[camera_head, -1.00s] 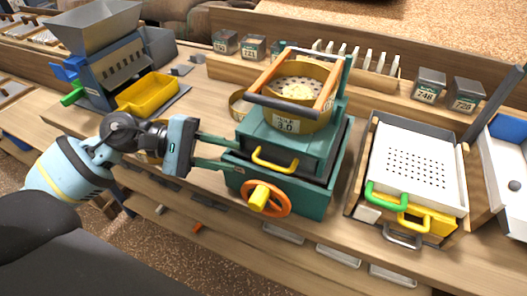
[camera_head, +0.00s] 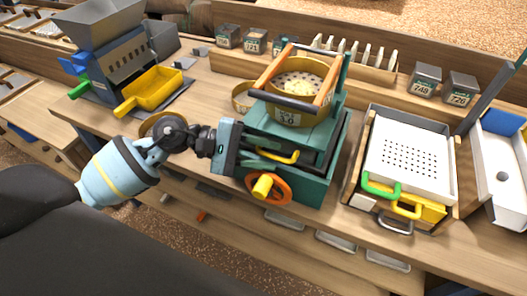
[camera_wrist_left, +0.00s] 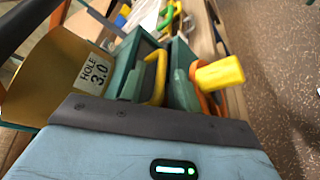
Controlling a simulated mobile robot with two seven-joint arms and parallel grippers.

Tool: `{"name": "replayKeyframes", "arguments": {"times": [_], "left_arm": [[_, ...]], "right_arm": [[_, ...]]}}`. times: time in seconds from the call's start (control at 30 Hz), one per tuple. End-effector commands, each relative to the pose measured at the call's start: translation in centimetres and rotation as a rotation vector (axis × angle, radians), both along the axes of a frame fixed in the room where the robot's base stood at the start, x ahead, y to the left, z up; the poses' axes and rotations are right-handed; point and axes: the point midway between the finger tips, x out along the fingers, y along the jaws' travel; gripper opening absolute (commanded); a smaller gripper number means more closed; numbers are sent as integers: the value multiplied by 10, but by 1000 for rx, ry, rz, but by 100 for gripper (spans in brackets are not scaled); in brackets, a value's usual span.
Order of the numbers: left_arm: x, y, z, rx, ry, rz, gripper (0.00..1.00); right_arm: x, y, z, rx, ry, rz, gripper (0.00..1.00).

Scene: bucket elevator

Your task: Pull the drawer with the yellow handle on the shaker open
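The teal shaker (camera_head: 310,185) stands on the bench with a round sieve labelled 3.0 (camera_head: 290,117) on top. Its yellow drawer handle (camera_head: 283,157) is on the front, above an orange wheel with a yellow knob (camera_head: 262,187). The drawer looks closed. My left gripper (camera_head: 268,160) reaches in from the left, its fingers at the handle. In the left wrist view the handle (camera_wrist_left: 157,78) shows between two teal finger-like parts, which look apart; contact cannot be told. My right gripper is not in view.
A white perforated tray unit (camera_head: 410,160) with green and yellow handles stands to the right. A blue-grey hopper machine (camera_head: 110,55) with a yellow tray (camera_head: 155,90) stands to the left. Small labelled boxes line the back of the bench.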

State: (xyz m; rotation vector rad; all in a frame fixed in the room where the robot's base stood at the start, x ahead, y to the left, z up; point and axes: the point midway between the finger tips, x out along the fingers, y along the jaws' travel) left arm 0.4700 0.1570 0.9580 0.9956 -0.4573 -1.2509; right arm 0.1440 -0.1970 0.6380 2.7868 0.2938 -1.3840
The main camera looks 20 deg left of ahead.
Motion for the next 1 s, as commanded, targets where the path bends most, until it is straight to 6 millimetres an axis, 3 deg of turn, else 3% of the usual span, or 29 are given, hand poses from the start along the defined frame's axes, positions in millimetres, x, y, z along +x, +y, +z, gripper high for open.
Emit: {"name": "replayKeyframes", "arguments": {"times": [0.13,0.4,0.77,1.0], "left_arm": [[0,0,-1,0,1,0,33],[0,0,0,0,1,0,0],[-5,1,-1,0,1,0,0],[-42,2,-5,3,6,-1,0]], "right_arm": [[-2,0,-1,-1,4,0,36],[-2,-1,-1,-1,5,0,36],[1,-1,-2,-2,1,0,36],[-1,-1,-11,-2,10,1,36]]}}
